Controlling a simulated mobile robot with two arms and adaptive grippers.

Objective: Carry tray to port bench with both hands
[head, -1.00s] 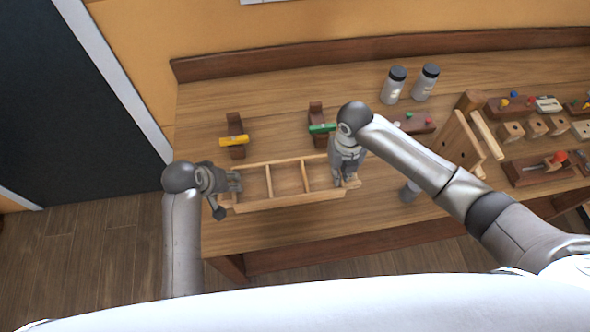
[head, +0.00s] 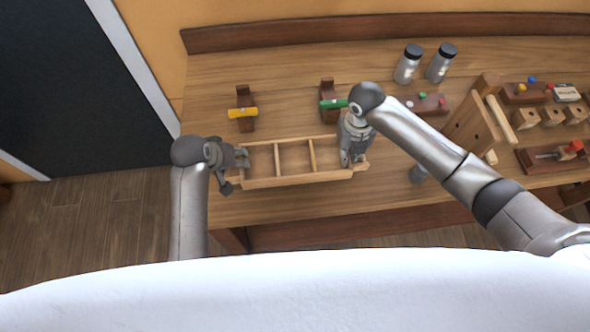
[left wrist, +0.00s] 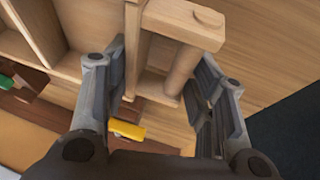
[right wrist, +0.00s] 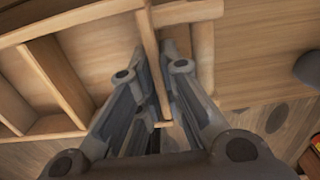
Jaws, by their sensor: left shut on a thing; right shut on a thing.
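The tray (head: 297,181) is a light wooden box with dividers and empty compartments. In the head view it is over the front part of the wooden bench; I cannot tell whether it touches the bench top. My left gripper (head: 241,160) is at its left end, and the left wrist view shows its fingers (left wrist: 160,85) on either side of the end handle. My right gripper (head: 350,160) is at its right end; in the right wrist view its fingers (right wrist: 155,85) close around the end piece. The handles are partly hidden by the grippers.
Behind the tray stand a wooden holder with a yellow-handled tool (head: 243,113) and one with a green-handled tool (head: 334,104). Two jars (head: 409,64) stand at the back. Blocks and tool holders (head: 553,157) crowd the right. A dark door panel (head: 70,90) is at left.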

